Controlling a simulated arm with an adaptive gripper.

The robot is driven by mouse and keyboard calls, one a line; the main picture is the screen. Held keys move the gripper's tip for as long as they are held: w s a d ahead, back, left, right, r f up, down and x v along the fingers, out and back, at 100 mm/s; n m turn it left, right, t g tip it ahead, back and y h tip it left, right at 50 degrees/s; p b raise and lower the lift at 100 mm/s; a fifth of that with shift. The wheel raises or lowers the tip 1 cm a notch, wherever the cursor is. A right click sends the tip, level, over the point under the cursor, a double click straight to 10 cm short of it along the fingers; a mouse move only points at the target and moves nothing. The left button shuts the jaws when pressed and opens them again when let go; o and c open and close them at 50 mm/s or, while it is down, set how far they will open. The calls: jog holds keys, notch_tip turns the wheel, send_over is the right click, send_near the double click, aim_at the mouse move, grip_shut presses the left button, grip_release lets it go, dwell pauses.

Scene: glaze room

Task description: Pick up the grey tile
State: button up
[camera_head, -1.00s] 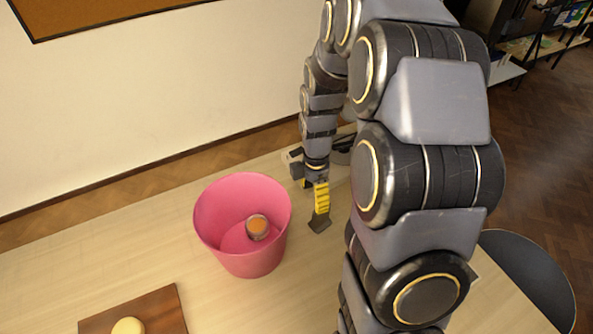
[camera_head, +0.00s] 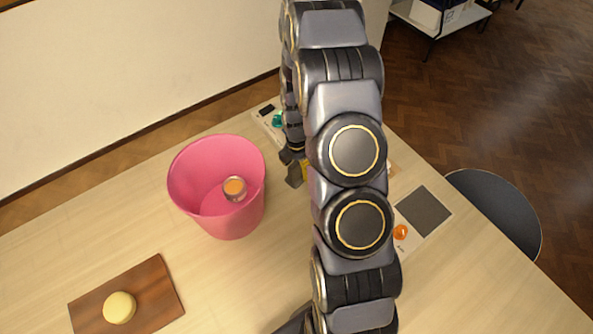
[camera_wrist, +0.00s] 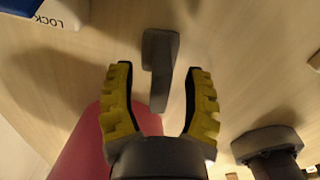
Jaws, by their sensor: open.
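The grey tile (camera_head: 294,176) is a small dark grey piece on the wooden table, right of the pink bucket, partly hidden by my arm in the head view. In the wrist view the grey tile (camera_wrist: 160,50) looks narrow, as if standing on edge; its exact pose is hard to tell. My gripper (camera_wrist: 159,76) is open, with yellow ribbed fingers either side of the tile's lower end. Gaps show between the tile and both fingers. In the head view only a yellow sliver of my gripper (camera_head: 306,169) shows behind the arm.
The pink bucket (camera_head: 192,204) holds an orange-topped round item (camera_head: 234,188). A brown board (camera_head: 163,291) carries a pale yellow round piece (camera_head: 120,307). A dark square (camera_head: 424,210) and an orange item (camera_head: 400,232) lie right of my arm. A blue-and-white box (camera_wrist: 52,12) is near the tile.

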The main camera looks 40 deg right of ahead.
jog(key=shift+f, duration=0.15)
grip_shut()
dwell(0.4)
